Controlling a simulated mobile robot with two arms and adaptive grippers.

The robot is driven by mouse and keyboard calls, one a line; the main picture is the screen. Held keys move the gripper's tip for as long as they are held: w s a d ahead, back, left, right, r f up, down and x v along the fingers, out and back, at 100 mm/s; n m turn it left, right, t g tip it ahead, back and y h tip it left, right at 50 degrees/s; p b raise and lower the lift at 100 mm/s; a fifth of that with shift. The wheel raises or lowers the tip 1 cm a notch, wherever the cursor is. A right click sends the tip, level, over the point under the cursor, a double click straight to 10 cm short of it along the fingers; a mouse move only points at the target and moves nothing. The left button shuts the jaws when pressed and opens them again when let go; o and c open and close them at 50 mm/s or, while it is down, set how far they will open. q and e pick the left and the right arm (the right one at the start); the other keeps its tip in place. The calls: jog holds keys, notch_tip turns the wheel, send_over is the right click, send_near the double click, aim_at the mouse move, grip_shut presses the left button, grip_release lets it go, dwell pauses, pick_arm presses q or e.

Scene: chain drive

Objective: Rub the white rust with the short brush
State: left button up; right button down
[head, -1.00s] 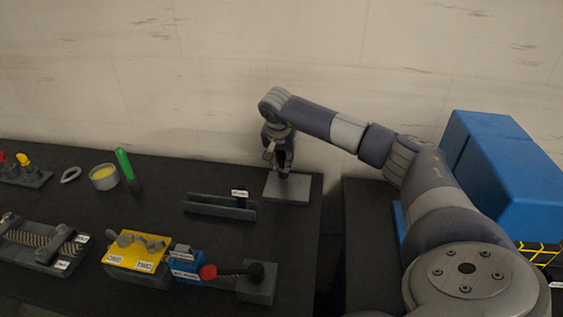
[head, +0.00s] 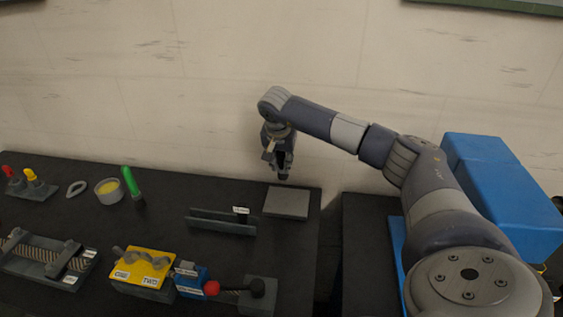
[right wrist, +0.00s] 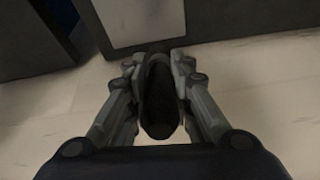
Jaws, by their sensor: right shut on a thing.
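My right gripper (head: 283,177) hangs pointing down above the back right of the dark table, just above and behind a flat grey plate (head: 287,203). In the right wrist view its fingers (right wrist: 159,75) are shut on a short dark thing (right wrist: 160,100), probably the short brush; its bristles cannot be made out. The plate also shows in the right wrist view (right wrist: 140,18), apart from the held thing. I cannot make out any white rust patch on it. My left gripper is not in view.
A low grey rail holder (head: 222,222) with a label stands left of the plate. Further left are a green-handled tool (head: 131,183), a round tin (head: 108,190) and a yellow block (head: 146,264). A blue box (head: 500,190) stands at right, behind my arm. A wall rises behind the table.

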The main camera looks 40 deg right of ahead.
jog(key=shift+r+p, duration=1.3)
jog(key=shift+r, duration=0.25)
jog(key=shift+f, duration=0.1)
